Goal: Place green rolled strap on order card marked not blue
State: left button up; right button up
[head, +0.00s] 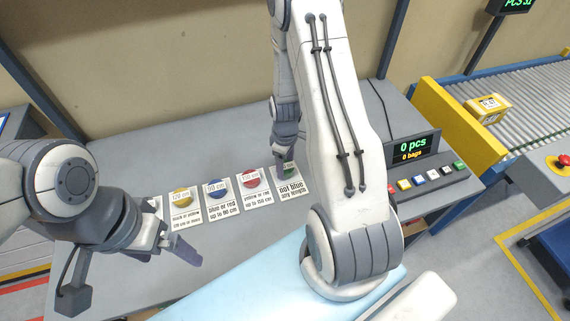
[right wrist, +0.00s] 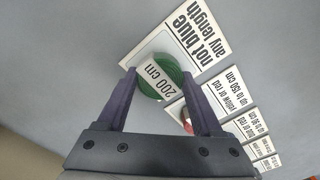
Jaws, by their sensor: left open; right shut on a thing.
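The green rolled strap (right wrist: 172,88), labelled 200 cm, is between the fingers of my right gripper (right wrist: 160,80) in the right wrist view. The gripper is shut on it. The strap is over the order card marked "not blue, any length" (right wrist: 196,32); I cannot tell if it touches the card. In the head view my right gripper (head: 284,158) is at the upper part of that card (head: 291,189), hiding most of the strap (head: 288,168). My left gripper (head: 168,250) is open and empty, in front of the row of cards at the left.
Left of that card, other cards hold a red strap (head: 250,179), a blue strap (head: 215,187) and a yellow strap (head: 181,196). A counter display (head: 411,147) with coloured buttons stands at the right. A conveyor (head: 530,85) runs beyond it. The grey table behind the cards is clear.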

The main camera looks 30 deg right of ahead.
jog(key=shift+f, duration=0.3)
jog(key=shift+f, duration=0.15)
jog(key=o, duration=1.4)
